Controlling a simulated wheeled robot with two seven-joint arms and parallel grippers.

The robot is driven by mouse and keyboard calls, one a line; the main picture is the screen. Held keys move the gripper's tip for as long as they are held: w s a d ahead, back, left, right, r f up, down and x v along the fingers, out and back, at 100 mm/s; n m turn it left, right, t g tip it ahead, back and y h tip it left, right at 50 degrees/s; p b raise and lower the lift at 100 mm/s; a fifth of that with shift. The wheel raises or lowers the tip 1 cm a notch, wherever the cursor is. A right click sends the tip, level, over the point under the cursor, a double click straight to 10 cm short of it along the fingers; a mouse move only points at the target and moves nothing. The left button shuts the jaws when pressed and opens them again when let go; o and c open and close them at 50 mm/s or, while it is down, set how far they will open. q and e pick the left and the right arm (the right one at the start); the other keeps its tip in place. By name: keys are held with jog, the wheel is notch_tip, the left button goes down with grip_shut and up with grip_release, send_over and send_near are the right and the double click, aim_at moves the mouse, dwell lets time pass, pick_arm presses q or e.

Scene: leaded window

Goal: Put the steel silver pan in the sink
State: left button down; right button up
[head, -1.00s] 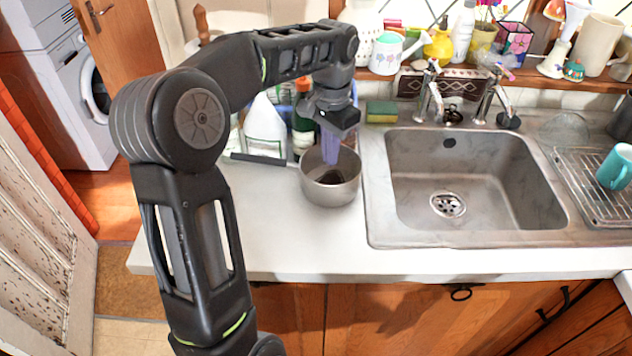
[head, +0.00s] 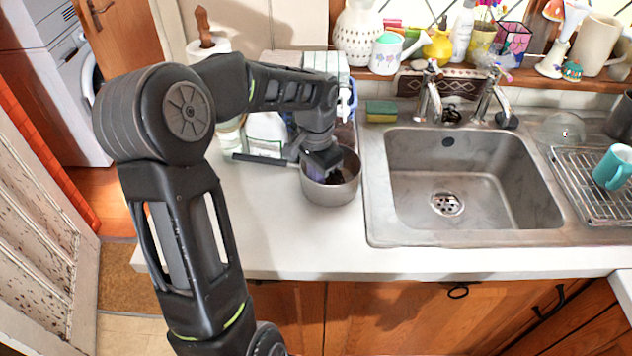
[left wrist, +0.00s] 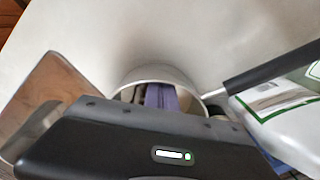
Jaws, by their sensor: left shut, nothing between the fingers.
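The steel silver pan (head: 335,193) stands upright on the white counter, left of the sink (head: 470,185). Its dark handle (head: 258,159) points left. My left gripper (head: 318,175) points down into the pan's mouth, with its fingertips inside the rim and partly hidden. In the left wrist view, the purplish fingers (left wrist: 160,97) are together and hold nothing, inside the pale pan rim (left wrist: 150,73). The handle (left wrist: 275,68) also shows there at right. I cannot tell whether the fingers touch the pan. The sink is empty. My right gripper is not in view.
Bottles, including a white one (head: 266,134), stand behind the pan handle. A sponge (head: 381,111) lies behind the sink's left corner, near the taps (head: 430,95). A drying rack (head: 585,170) with a teal mug (head: 613,167) is at right. The front counter (head: 290,240) is clear.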

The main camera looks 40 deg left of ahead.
pick_arm(q)
jog(key=shift+s, duration=0.1)
jog(key=shift+s+a+f, duration=0.1)
jog(key=shift+s+a, duration=0.05)
jog(key=shift+s, duration=0.2)
jog(key=s, duration=0.3)
jog(key=s+a+b, duration=0.1)
jog(key=s, duration=0.3)
jog(key=shift+s+a, duration=0.2)
jog(key=shift+w, duration=0.1)
